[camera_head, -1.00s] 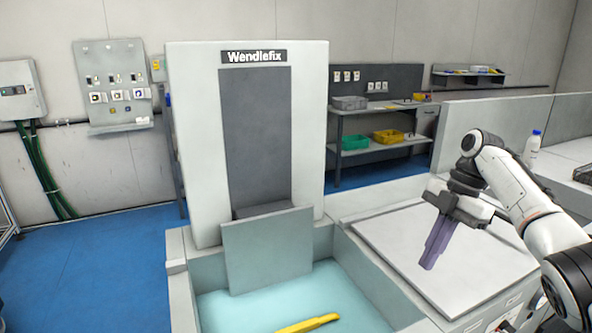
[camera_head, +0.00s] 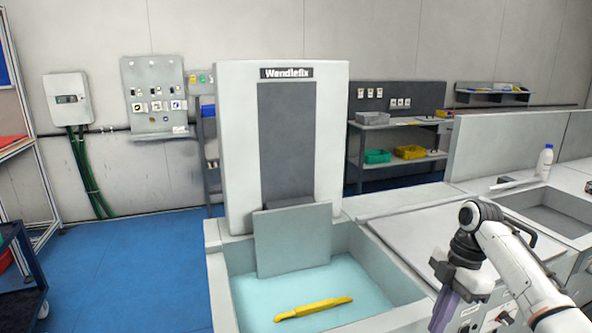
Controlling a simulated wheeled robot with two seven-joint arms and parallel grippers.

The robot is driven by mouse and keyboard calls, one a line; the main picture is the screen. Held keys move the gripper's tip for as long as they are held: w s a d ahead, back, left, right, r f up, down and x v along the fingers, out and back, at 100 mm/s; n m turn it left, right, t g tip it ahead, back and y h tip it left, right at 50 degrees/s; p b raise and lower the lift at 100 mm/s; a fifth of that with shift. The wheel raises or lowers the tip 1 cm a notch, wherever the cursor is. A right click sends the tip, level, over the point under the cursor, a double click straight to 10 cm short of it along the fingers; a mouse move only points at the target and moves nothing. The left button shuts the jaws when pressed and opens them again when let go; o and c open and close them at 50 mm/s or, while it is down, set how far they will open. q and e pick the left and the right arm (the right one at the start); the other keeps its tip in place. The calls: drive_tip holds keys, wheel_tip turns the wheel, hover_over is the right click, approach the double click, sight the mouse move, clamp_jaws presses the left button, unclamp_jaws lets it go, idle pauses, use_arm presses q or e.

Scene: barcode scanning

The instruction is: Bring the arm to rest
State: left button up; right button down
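My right gripper (camera_head: 446,308) is at the lower right in the head view, pointing down in front of the white worktop's near edge. Its purple-grey fingers run toward the bottom of the picture, and I cannot tell whether they are apart. I see nothing held in it. My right arm comes in from the lower right. My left arm and gripper are not in view.
A pale blue basin (camera_head: 240,290) holds a yellow tool-like object (camera_head: 313,308). Behind it stands a tall white Wendlefix cabinet (camera_head: 335,130). A white worktop (camera_head: 420,228) lies right, with a white bottle (camera_head: 544,162) beyond. Blue floor (camera_head: 120,260) is open on the left.

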drive_tip(key=s+a+f+m+t+h, duration=0.1)
drive_tip(key=s+a+f+m, duration=0.25)
drive_tip(key=s+f, duration=0.4)
drive_tip(key=s+a+f+m+t, duration=0.1)
drive_tip(key=s+a+f+m, duration=0.2)
drive_tip(key=s+a+f, duration=0.45)
drive_tip(key=s+d+r+m+t+h, duration=0.1)
drive_tip(key=s+d+r+m, duration=0.1)
drive_tip(key=s+m, duration=0.55)
drive_tip(key=s+d+r+m+t, duration=0.2)
drive_tip(key=s+m, duration=0.2)
drive_tip(key=s, duration=0.7)
drive_tip(key=w+a+f+t+y, duration=0.1)
drive_tip(key=w+a+f+t, duration=0.1)
drive_tip(key=f, duration=0.4)
drive_tip(key=w+a+f+t+y, duration=0.1)
drive_tip(key=w+a+f+t, duration=0.1)
drive_tip(key=f, duration=0.4)
drive_tip(key=shift+w+a+f+t, duration=0.2)
drive_tip(key=shift+a+t, duration=0.2)
drive_tip(key=shift+a, duration=0.45)
